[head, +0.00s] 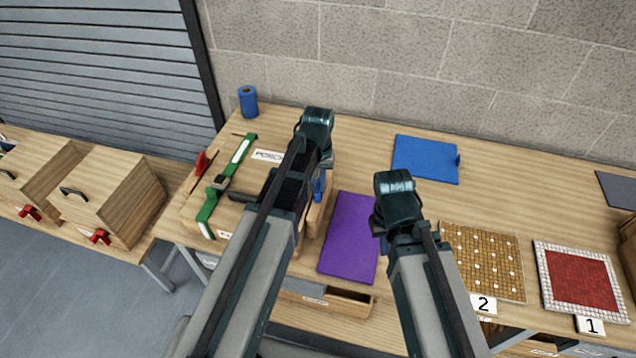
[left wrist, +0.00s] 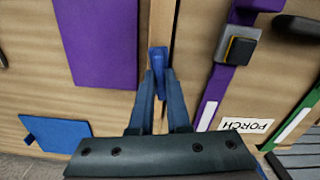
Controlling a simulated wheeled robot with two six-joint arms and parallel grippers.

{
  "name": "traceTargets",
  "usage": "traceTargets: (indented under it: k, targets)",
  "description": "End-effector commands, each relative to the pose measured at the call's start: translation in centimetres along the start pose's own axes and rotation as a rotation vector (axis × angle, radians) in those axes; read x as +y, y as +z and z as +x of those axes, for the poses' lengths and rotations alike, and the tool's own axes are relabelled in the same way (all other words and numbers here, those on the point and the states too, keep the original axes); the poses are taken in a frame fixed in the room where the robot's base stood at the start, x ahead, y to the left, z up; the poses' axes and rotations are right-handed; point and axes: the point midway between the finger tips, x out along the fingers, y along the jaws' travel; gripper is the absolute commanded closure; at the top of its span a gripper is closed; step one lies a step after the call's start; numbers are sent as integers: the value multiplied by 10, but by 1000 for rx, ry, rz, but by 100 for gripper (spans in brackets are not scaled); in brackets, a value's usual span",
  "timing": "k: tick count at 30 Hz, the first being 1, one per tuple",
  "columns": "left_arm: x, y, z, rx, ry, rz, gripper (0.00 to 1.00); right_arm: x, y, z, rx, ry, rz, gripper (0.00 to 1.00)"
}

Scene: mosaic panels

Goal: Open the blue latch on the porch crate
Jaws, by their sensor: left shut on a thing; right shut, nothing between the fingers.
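The porch crate (head: 215,178) stands on the left part of the bench, with a white PORCH label (head: 268,156) on its lid. The label also shows upside down in the left wrist view (left wrist: 246,125). The blue latch (left wrist: 157,60) stands at the crate's edge, and my left gripper (left wrist: 158,88) is shut on it. In the head view the blue latch (head: 319,186) shows beside my left arm, which hides much of the crate. My right gripper (head: 386,246) is shut and empty over the bench beside the purple panel; its fingers are mostly hidden.
The crate also has a green strap (head: 212,200), a red latch (head: 201,163) and a purple strap (left wrist: 215,88). A purple panel (head: 349,237) lies right of the crate. A blue panel (head: 425,159) lies farther back. Mosaic panels (head: 483,262) lie at the right.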

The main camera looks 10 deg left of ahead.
Motion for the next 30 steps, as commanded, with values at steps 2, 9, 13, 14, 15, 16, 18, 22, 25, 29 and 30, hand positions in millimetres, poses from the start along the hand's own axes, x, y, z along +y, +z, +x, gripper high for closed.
traceTargets:
  k: [2,9,13,14,15,16,18,22,25,29,30]
  targets:
    - [0,1,0,-2,0,0,100,0,0,0,0,0,0,100]
    - [0,1,0,-2,0,-1,60,0,0,0,0,0,0,100]
    - [0,1,0,-1,0,-1,55,0,0,0,0,0,0,100]
    - [0,1,0,-1,0,-1,55,0,0,0,0,0,0,100]
    - [0,1,0,-1,0,-1,55,0,0,0,0,0,0,100]
    - [0,1,0,-1,0,-1,55,0,0,0,0,0,0,100]
    - [0,0,0,-1,0,-1,55,0,0,0,0,0,0,100]
    - [0,0,-3,-1,0,-1,55,0,0,-3,0,0,0,100]
    - [0,0,-8,-1,0,-1,55,1,0,-8,0,0,1,100]
    - [0,0,-20,-1,0,-1,55,2,1,-20,0,-1,4,100]
    - [0,0,-25,-1,0,-1,55,2,2,-25,0,-1,4,100]
